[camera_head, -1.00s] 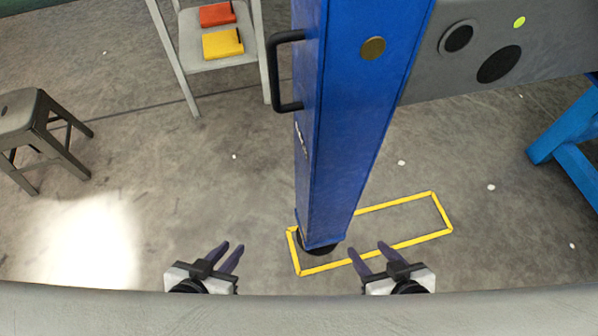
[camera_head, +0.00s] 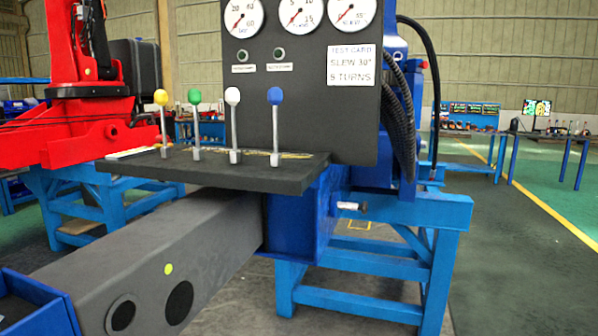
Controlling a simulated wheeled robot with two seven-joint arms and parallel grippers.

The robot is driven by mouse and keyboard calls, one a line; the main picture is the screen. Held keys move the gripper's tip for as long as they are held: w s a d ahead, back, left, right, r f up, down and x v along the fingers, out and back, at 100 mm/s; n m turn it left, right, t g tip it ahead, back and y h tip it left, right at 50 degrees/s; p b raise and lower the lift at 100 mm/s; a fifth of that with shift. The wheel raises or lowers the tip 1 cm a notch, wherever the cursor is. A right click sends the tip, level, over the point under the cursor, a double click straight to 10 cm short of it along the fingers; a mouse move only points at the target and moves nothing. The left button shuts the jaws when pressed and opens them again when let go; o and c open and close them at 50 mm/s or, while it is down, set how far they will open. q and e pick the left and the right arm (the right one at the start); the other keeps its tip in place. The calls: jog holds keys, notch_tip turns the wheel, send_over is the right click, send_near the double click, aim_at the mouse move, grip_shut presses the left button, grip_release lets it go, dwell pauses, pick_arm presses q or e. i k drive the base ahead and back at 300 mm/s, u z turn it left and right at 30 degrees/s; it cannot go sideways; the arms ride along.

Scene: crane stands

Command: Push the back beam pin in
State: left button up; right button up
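A silver pin with a dark tip (camera_head: 350,206) sticks out to the right from the side of the blue housing (camera_head: 295,220). I cannot tell from here if it is the back beam pin. The grey beam (camera_head: 200,250) runs from the blue housing toward the lower left. Neither of my grippers is in view.
A black shelf (camera_head: 215,170) carries levers with yellow, green, white and blue knobs below a gauge panel (camera_head: 300,90). A blue stand (camera_head: 425,240) supports the housing. A red crane (camera_head: 80,100) stands at left. Open floor (camera_head: 520,260) lies to the right.

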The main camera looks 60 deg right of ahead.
aim_at(362, 208)
jog(key=z, duration=0.55)
jog(key=k, duration=0.65)
jog(key=z, duration=1.45)
jog(key=i, duration=1.25)
jog(key=z, duration=0.4)
jog(key=i, duration=1.35)
jog(key=u, duration=0.4)
